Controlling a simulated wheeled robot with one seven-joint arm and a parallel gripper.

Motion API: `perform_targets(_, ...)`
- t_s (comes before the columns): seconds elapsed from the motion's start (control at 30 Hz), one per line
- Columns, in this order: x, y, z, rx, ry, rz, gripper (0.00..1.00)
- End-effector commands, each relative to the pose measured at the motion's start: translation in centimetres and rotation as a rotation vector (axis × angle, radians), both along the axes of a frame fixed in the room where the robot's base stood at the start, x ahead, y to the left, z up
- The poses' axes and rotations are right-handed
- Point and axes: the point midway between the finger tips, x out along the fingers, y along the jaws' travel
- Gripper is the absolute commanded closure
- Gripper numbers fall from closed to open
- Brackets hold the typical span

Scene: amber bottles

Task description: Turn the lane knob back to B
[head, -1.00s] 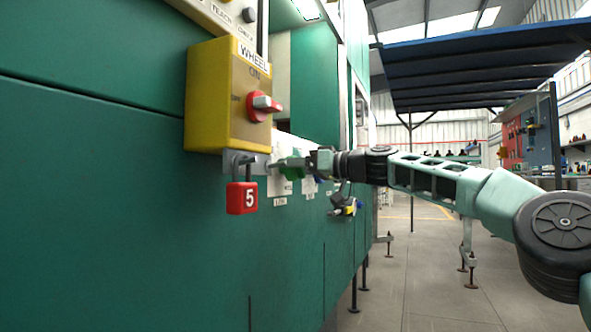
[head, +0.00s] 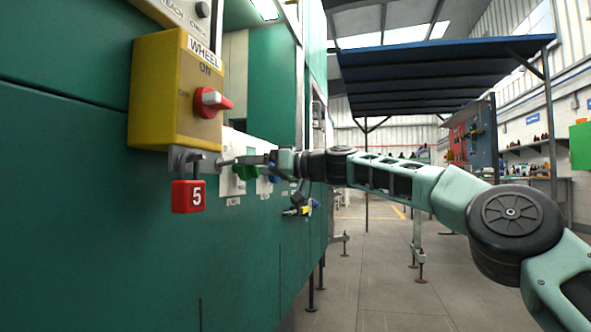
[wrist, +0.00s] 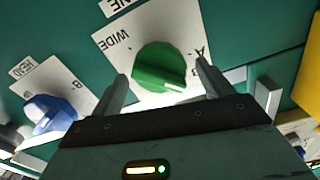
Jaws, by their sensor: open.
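A green knob (wrist: 165,68) sits on a white plate (wrist: 115,45) marked WIDE and A, with a partly cut-off label ending in "NE" beside it. The white line on the knob points to the lower right in the wrist view, below the A. My gripper (wrist: 162,72) is open, with one finger on each side of the green knob; I cannot tell whether they touch it. In the head view the green knob (head: 246,173) is partly hidden by my gripper (head: 240,160) at the panel.
A blue knob (wrist: 48,112) with a B on its plate is beside the green one. A yellow WHEEL switch box (head: 160,90) with a red handle (head: 210,101) juts out nearby, above a red padlock (head: 188,197) marked 5. Open floor (head: 400,290) lies to the right.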

Motion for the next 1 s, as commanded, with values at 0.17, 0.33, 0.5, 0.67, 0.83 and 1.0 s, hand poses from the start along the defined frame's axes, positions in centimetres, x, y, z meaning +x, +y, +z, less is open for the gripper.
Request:
perform_targets(0.17,-1.0,-3.2,-0.2,-0.002,0.000,-0.005,0.21)
perform_targets(0.33,-2.1,-6.1,-0.1,-0.003,0.000,-0.004,0.21)
perform_targets(0.5,-3.2,-9.1,-0.1,-0.003,0.001,-0.005,0.21)
perform_targets(0.67,-4.2,-11.7,-0.1,-0.003,0.000,-0.004,0.21)
perform_targets(0.83,-4.9,-13.7,-0.1,-0.003,0.000,-0.002,0.21)
perform_targets(1.0,-5.4,-14.6,-0.1,-0.002,0.001,0.000,0.21)
